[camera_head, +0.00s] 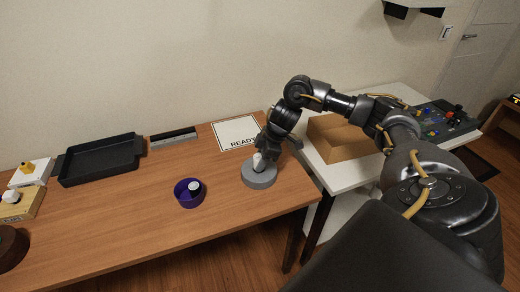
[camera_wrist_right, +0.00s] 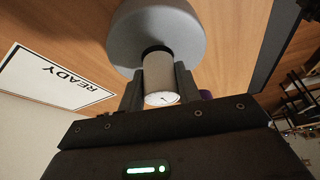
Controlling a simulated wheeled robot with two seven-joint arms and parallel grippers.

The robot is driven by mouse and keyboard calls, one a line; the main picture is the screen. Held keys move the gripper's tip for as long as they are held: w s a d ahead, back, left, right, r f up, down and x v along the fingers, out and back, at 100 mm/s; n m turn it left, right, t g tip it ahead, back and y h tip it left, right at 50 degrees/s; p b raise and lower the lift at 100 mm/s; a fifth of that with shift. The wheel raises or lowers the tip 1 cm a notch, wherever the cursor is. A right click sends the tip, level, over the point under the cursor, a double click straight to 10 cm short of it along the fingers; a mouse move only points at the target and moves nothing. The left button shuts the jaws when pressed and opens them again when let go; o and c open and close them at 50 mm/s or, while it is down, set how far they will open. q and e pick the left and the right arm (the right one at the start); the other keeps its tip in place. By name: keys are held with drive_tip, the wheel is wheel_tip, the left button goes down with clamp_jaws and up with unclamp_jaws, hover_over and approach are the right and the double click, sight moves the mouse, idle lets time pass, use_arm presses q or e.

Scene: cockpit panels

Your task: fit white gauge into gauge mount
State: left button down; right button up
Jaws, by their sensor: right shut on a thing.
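The white gauge (camera_head: 258,160) is held by my right gripper (camera_head: 261,157) at the round grey gauge mount (camera_head: 260,180) on the wooden table. In the right wrist view, the gauge (camera_wrist_right: 161,80) is a white cylinder with a dial face toward the camera. The right gripper's fingers (camera_wrist_right: 159,88) are shut on its two sides. The gauge's far end meets a dark ring on the grey mount (camera_wrist_right: 185,28). Whether it is inside the mount or just touching it, I cannot tell. My left gripper is not in view.
A READY sheet (camera_head: 236,130) lies behind. A black tray (camera_head: 100,158) is farther left. An open cardboard box (camera_head: 345,153) stands on the white table at right.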

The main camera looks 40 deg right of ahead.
drive_tip(key=shift+f, duration=0.55)
drive_tip(key=o, duration=1.1)
drive_tip(key=shift+r, duration=0.15)
drive_tip(key=shift+d+r, duration=0.15)
drive_tip(key=shift+r, duration=0.2)
drive_tip(key=v, duration=1)
drive_tip(key=shift+f, duration=0.1)
